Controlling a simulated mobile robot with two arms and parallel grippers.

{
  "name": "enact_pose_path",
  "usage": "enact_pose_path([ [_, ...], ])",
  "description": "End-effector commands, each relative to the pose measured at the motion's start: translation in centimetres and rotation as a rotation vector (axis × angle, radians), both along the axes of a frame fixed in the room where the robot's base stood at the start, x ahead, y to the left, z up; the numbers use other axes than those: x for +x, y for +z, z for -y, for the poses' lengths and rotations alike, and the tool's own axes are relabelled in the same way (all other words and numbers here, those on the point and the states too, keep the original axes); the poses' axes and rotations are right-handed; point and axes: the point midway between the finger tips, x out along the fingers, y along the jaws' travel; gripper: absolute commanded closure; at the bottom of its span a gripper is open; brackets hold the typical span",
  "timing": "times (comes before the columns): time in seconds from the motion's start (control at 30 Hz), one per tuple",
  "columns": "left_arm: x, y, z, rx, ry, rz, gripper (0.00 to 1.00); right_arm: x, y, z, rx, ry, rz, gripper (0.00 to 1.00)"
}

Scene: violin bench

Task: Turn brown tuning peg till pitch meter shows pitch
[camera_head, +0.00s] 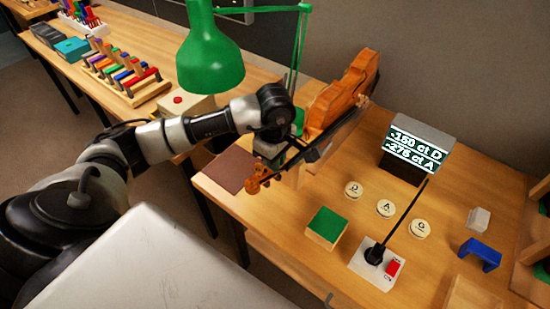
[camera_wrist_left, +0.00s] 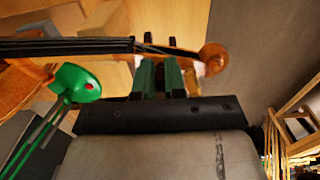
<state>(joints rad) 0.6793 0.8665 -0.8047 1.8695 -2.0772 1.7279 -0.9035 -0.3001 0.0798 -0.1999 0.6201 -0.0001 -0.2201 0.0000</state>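The violin (camera_head: 345,88) is held raised over the bench's left part, its scroll (camera_head: 253,184) pointing toward the front left. My left gripper (camera_head: 270,158) is at the pegbox. In the left wrist view its two dark green fingers (camera_wrist_left: 160,80) stand close together with a narrow gap, at the pegbox just beside the scroll (camera_wrist_left: 212,57). The brown tuning peg cannot be made out; the fingers may hide it, and I cannot tell whether they grip it. The pitch meter (camera_head: 407,155) reads -150 ct D and -276 ct A. My right gripper is not in view.
Round D (camera_head: 353,189), A (camera_head: 386,208) and G (camera_head: 420,228) discs lie on the bench. A green-topped block (camera_head: 326,226), a white base with black rod (camera_head: 372,262) and a blue bracket (camera_head: 481,254) stand nearby. A green lamp (camera_head: 210,60) hangs behind my left arm.

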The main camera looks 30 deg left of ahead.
Motion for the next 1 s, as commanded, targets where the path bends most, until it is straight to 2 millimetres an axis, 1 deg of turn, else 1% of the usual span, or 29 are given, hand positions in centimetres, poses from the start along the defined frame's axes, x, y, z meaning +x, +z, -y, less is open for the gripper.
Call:
enact_pose_path([
  [0.17,0.0,0.0,0.0,0.000,0.004,0.001,1.00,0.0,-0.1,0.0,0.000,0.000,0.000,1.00],
  [0.37,0.1,-0.1,0.0,0.001,0.055,0.002,1.00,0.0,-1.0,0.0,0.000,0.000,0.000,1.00],
  [0.7,0.4,-0.3,-0.1,0.001,0.281,0.004,1.00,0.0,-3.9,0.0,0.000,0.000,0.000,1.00],
  [1.0,0.6,-0.1,-0.1,0.000,0.471,0.004,1.00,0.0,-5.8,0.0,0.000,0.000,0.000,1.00],
])
